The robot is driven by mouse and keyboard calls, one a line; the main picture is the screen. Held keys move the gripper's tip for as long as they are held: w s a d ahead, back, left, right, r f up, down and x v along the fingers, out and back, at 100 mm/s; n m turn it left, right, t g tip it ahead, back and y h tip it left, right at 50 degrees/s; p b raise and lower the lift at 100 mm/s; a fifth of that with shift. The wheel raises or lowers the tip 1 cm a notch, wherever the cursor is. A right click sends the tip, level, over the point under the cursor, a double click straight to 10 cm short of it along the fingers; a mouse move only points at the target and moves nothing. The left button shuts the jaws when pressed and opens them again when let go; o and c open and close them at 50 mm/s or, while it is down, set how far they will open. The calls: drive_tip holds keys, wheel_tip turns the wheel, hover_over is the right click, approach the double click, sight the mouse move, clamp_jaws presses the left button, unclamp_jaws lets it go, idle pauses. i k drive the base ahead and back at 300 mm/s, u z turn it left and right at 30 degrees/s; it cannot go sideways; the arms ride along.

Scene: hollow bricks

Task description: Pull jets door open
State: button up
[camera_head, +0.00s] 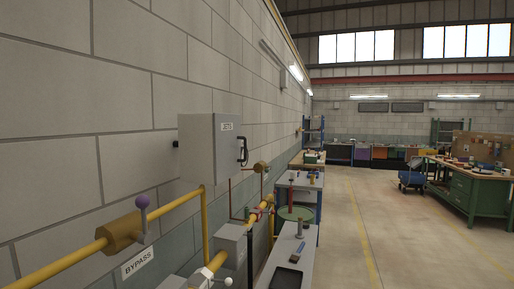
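A light grey wall box (212,150) is mounted on the block wall left of centre. A small label that seems to read "JETS" (227,126) sits near the top of its front door (229,150). A black handle (242,151) stands out from the door's right side. The door looks shut, flush with the box. My gripper is not in view, and no part of my arm shows near the box.
Grey benches (290,250) stand below right of the box. The floor (385,235) to the right is open, with a green workbench (473,190) beyond.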

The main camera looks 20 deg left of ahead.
sight(227, 137)
drive_tip(key=i, duration=3.5)
drive_tip(key=u, duration=4.55)
